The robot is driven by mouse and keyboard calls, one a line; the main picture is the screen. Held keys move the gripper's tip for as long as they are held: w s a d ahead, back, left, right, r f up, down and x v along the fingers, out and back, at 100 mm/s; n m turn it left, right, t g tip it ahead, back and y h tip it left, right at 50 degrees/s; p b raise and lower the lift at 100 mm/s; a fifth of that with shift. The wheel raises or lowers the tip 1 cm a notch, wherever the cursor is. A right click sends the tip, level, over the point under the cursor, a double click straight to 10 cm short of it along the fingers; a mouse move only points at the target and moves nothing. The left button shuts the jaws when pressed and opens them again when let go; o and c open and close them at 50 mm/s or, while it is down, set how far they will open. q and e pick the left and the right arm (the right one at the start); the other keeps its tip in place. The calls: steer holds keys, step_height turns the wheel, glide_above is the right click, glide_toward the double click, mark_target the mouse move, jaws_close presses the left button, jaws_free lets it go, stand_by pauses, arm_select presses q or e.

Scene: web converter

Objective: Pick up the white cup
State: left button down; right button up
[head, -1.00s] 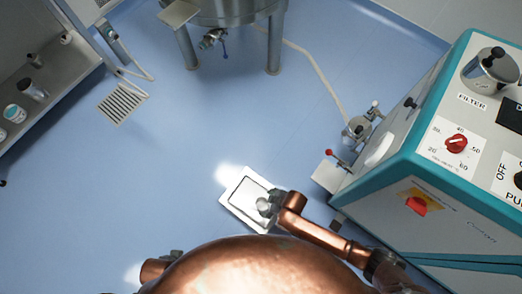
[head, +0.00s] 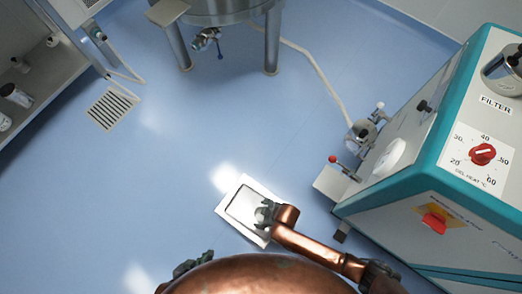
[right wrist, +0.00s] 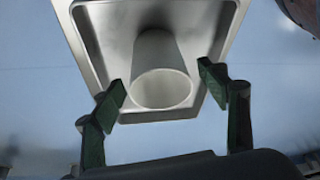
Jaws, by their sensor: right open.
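The white cup (right wrist: 161,75) is in the right wrist view, with its round end facing the camera and its body reaching back over a shallow metal tray (right wrist: 93,42). In the head view the tray (head: 237,204) lies low in the centre, and the cup (head: 261,213) is a small pale spot partly hidden by my right gripper (head: 266,213). My right gripper is open, with its green fingertips (right wrist: 165,88) on either side of the cup's near end and visible gaps between. My left gripper (head: 192,263) shows only partly at the bottom, left of centre; its jaws are unclear.
A white and teal machine (head: 425,170) with red knobs stands on the right. A metal vessel (head: 215,10) on legs is at the top. A shelf (head: 45,75) is at the upper left, beside a floor drain (head: 112,108). The blue floor between is clear.

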steer(key=shift+c, duration=0.6)
steer(key=c, duration=1.1)
